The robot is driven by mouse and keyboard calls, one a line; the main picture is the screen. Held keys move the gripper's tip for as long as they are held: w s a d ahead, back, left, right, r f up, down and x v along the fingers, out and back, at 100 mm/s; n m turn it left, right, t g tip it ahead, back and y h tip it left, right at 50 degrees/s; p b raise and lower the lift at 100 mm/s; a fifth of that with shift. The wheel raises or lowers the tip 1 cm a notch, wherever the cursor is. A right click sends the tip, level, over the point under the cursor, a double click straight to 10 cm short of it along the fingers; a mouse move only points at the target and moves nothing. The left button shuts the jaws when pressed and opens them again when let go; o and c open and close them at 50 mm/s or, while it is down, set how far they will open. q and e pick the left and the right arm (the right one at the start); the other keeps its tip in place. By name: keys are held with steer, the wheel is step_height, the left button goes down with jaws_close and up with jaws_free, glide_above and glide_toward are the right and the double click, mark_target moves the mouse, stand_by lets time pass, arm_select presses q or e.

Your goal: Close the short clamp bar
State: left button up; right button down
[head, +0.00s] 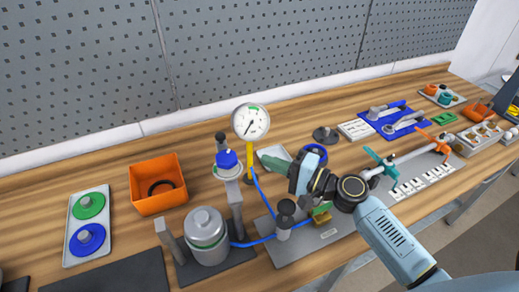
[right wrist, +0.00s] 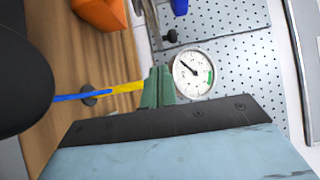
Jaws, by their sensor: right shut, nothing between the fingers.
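A metal drum (head: 206,238) with a green band stands on a dark base at the middle left in the head view. Upright grey bars stand beside it: a shorter one (head: 168,240) on its left and a taller one (head: 236,218) on its right. I cannot tell for certain which is the short clamp bar. My right gripper (head: 278,164) is shut and empty, above the bench to the right of the drum and apart from both bars. Its green fingers (right wrist: 158,86) are together in the right wrist view, pointing toward the gauge. My left gripper is not in view.
A pressure gauge (head: 250,121) on a yellow post stands behind the drum; it also shows in the right wrist view (right wrist: 193,73). A blue hose (head: 256,241) runs to a black-knobbed fitting (head: 286,208). An orange bin (head: 158,184) and a disc tray (head: 88,222) are left.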

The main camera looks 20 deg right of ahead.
steer(key=p+x, duration=0.2)
steer(key=x, duration=0.7)
steer(key=shift+w+d+f, duration=0.1)
